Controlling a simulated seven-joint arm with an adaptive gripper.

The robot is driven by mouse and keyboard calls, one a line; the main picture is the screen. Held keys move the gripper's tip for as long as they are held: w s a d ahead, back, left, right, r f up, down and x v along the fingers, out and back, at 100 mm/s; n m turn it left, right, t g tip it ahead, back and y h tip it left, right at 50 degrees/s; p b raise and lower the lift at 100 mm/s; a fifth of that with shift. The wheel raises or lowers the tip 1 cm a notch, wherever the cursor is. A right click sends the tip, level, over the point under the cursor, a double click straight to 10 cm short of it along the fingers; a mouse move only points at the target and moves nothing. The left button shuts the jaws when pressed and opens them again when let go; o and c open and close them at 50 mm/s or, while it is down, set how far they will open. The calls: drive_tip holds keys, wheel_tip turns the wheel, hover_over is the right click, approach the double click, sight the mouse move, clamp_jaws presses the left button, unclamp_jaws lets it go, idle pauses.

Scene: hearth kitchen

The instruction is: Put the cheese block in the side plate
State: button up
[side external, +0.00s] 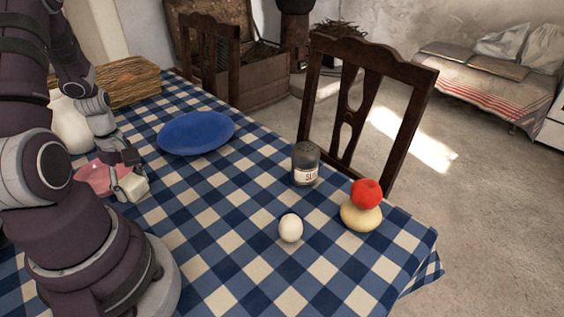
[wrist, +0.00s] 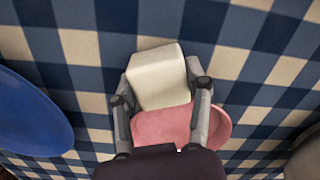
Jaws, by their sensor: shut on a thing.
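The cheese block (wrist: 158,78) is a pale cream block with flat faces. My gripper (wrist: 160,98) is shut on it, one finger on each side, in the wrist view. In the side view the block (side external: 133,187) shows at the tips of my gripper (side external: 126,178), low over the tablecloth; I cannot tell whether it touches the cloth. A pink plate (side external: 92,178) lies just left of the block, partly hidden by my arm. In the wrist view the pink plate (wrist: 222,128) shows below the block and behind my fingers. A larger blue plate (side external: 196,132) lies farther back.
An egg (side external: 290,228), a grey-lidded jar (side external: 305,164) and a red ball-like item (side external: 366,193) on a yellowish one (side external: 361,217) stand to the right. A white jug (side external: 70,125) and wicker basket (side external: 130,82) are at back left. The checked cloth (side external: 225,205) is clear mid-table.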

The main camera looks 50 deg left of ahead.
sight(131, 181)
drive_tip(key=o, duration=1.2)
drive_tip(key=shift+f, duration=0.1)
wheel_tip(131, 181, up, 12)
drive_tip(key=w+d+r+m+t, duration=0.1)
drive_tip(key=w+d+r+m, duration=0.1)
drive_tip(key=d+m, duration=0.2)
drive_tip(key=w+d+r+m+t, duration=0.1)
drive_tip(key=w+d+r+m, duration=0.1)
drive_tip(key=d+m, duration=0.3)
drive_tip(key=w+d+r+m+t, duration=0.1)
drive_tip(key=w+d+r+m, duration=0.2)
drive_tip(key=m, duration=0.3)
drive_tip(key=shift+w+d+t+y, duration=0.4)
drive_tip(key=shift+w+d, duration=0.05)
drive_tip(key=shift+d, duration=0.3)
drive_tip(key=shift+o, duration=0.4)
drive_tip(key=s+d+r+m+t, duration=0.1)
drive_tip(key=d+m, duration=0.5)
drive_tip(key=m, duration=0.1)
drive_tip(key=shift+r+m+t+h, duration=0.3)
drive_tip(key=shift+t+h, duration=0.1)
